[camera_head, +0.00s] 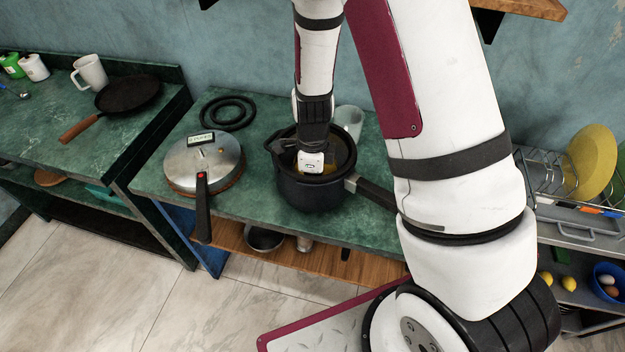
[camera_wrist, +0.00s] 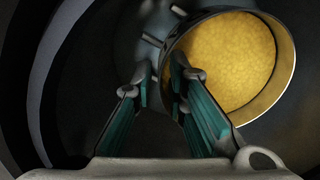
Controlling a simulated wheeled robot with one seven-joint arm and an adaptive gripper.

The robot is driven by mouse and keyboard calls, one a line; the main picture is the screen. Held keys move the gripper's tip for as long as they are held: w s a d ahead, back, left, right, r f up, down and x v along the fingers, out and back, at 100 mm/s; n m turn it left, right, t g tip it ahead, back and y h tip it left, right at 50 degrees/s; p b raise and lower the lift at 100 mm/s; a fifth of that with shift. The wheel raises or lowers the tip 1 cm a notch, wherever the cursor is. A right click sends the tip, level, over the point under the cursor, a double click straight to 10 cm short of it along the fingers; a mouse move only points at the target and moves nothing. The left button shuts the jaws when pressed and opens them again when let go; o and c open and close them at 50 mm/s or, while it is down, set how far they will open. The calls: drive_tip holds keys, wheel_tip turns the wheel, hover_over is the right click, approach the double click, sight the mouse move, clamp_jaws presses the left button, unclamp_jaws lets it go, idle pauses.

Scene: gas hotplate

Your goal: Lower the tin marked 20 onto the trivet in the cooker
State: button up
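The dark cooker pot (camera_head: 312,197) stands open on the green counter. My gripper (camera_wrist: 160,72) reaches down into it. In the wrist view, a round metal tin with a yellow filling (camera_wrist: 232,62) is inside the pot, right of the fingers. My gripper appears shut on the tin's near-left wall, one teal-padded finger on each side of the rim. The tin looks tilted in this view. Pale short bars (camera_wrist: 152,40) beside it may be part of the trivet, which is mostly hidden. The mark on the tin does not show. My wrist hides much of the pot's inside.
The steel cooker lid (camera_head: 203,163) with its black handle lies left of the pot. Black rings (camera_head: 228,112) lie behind it. A pale mug (camera_head: 349,120) stands behind the pot, and the pot's long handle (camera_head: 372,193) points right. A dish rack (camera_head: 560,170) stands farther right.

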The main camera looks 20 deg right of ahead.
drive_tip(key=shift+o, duration=0.4)
wheel_tip(320, 180, up, 12)
drive_tip(key=shift+s, duration=0.15)
idle(0.3)
drive_tip(key=shift+r, duration=0.1)
drive_tip(key=s+r+n+t+y, duration=0.1)
drive_tip(key=s+r+n, duration=0.3)
drive_tip(key=r+n, duration=0.25)
drive_tip(key=s+r+n+t, duration=0.1)
drive_tip(key=s+r+n, duration=0.2)
drive_tip(key=r+n, duration=0.35)
drive_tip(key=s+d+r+n+t+h, duration=0.1)
drive_tip(key=s+r+n+t, duration=0.2)
drive_tip(key=s+r+n, duration=0.6)
drive_tip(key=shift+s+n, duration=0.8)
drive_tip(key=shift+s, duration=0.45)
